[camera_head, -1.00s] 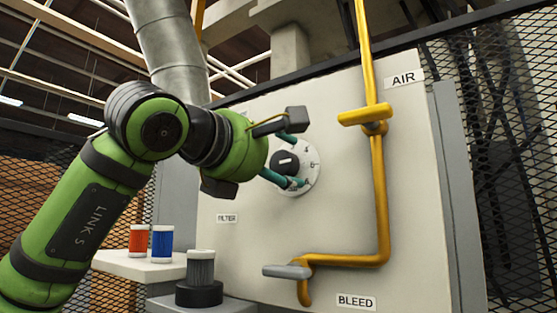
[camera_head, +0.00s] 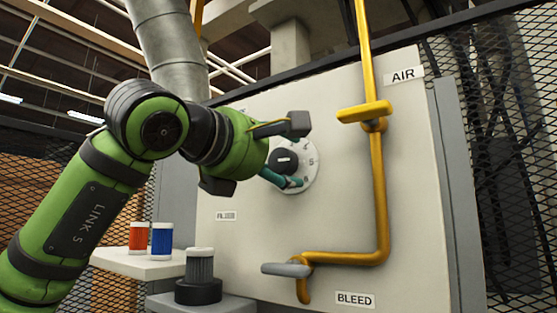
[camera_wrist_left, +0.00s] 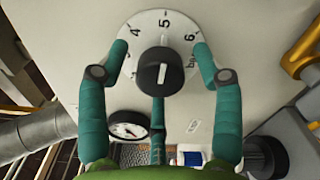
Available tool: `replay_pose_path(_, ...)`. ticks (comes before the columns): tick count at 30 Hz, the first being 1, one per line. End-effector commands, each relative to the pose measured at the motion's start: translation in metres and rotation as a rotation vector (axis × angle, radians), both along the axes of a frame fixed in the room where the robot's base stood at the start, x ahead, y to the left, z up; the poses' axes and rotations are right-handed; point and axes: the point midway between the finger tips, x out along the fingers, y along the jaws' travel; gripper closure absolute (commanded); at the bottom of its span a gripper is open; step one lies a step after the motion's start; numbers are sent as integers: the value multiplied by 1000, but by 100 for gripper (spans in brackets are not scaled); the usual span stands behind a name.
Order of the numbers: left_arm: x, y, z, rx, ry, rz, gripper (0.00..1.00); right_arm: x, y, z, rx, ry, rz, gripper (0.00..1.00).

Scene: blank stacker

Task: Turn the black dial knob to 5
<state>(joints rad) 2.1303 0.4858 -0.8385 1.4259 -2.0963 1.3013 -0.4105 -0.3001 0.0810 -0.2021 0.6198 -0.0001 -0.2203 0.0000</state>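The black dial knob (camera_head: 284,162) sits on a round white dial plate on the pale panel. In the left wrist view the knob (camera_wrist_left: 160,75) carries a white line, and the numerals 4, 5 and 6 show around it, with 5 (camera_wrist_left: 164,21) at the top. The line lies roughly along the direction of 5; I cannot tell which end points. My left gripper (camera_head: 289,161) is at the dial. In the left wrist view its teal fingers (camera_wrist_left: 160,52) stand apart on both sides of the knob, with visible gaps. A third finger is below. My right gripper is out of view.
A yellow pipe (camera_head: 379,200) with handles runs down the panel right of the dial. Red (camera_head: 138,238) and blue (camera_head: 162,241) cylinders stand on a white shelf, with a grey one (camera_head: 200,267) lower down. A round gauge (camera_wrist_left: 128,125) shows in the left wrist view.

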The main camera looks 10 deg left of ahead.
Motion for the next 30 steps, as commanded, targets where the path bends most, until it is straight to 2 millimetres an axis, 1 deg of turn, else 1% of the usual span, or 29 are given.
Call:
replay_pose_path(5, -2, 1, 0, 0, -1, -1, 34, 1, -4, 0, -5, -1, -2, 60)
replay_pose_path(8, -11, 5, 1, -2, -2, -1, 34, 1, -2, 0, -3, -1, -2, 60)
replay_pose_path(11, -28, 12, 1, 0, -6, 0, 34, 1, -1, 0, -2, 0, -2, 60)
replay_pose_path(18, -76, 31, 1, -1, -4, 1, 34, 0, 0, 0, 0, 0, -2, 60)
replay_pose_path(21, -91, 37, 1, 0, -3, 1, 34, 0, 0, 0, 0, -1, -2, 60)
replay_pose_path(25, -105, 43, 0, -1, -1, 0, 34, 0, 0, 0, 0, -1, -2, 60)
replay_pose_path(30, -110, 45, 0, 1, 1, 0, 34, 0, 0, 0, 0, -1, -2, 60)
